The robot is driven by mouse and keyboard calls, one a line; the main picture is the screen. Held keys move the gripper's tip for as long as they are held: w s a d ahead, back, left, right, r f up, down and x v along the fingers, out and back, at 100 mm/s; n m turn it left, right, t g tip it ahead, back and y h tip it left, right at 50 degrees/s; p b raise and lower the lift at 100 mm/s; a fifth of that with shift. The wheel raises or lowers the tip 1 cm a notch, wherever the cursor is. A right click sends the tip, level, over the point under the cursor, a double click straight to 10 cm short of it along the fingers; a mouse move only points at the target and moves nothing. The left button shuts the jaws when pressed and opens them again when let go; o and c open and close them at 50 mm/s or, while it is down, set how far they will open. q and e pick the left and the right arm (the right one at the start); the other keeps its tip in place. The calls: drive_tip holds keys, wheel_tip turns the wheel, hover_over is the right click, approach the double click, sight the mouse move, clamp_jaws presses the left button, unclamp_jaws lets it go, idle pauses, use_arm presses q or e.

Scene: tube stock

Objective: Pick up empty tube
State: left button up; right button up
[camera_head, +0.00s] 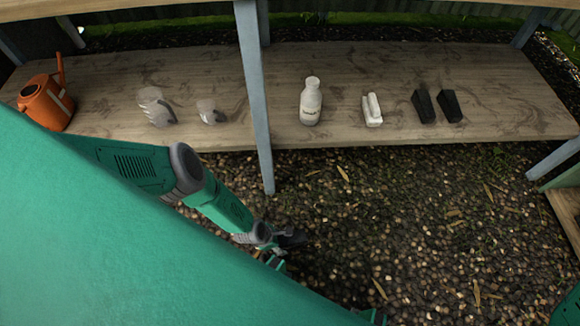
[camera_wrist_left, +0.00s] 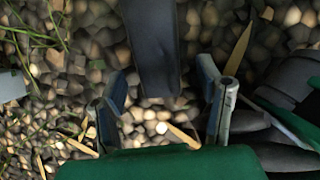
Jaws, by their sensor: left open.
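I cannot tell for certain which object is the empty tube. Two clear, see-through containers, a larger one (camera_head: 152,104) and a smaller one (camera_head: 208,111), stand on the left part of the wooden shelf (camera_head: 200,70) in the head view. My left gripper (camera_head: 290,240) is low over the gravel, in front of the shelf and apart from its objects. My right gripper is not in view.
A blue-grey post (camera_head: 254,100) divides the shelf; a dark post (camera_wrist_left: 155,50) shows ahead of the left fingers. An orange watering can (camera_head: 47,102), a white bottle (camera_head: 311,102), a white object (camera_head: 372,110) and two black objects (camera_head: 423,106) (camera_head: 449,106) stand on the shelf.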

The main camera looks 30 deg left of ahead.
use_arm(q)
drive_tip(key=shift+w+d+f, duration=0.1)
drive_tip(key=shift+d+f, duration=0.05)
drive_tip(key=shift+f, duration=0.4)
drive_tip(key=shift+r, duration=0.1)
drive_tip(key=c, duration=1.1)
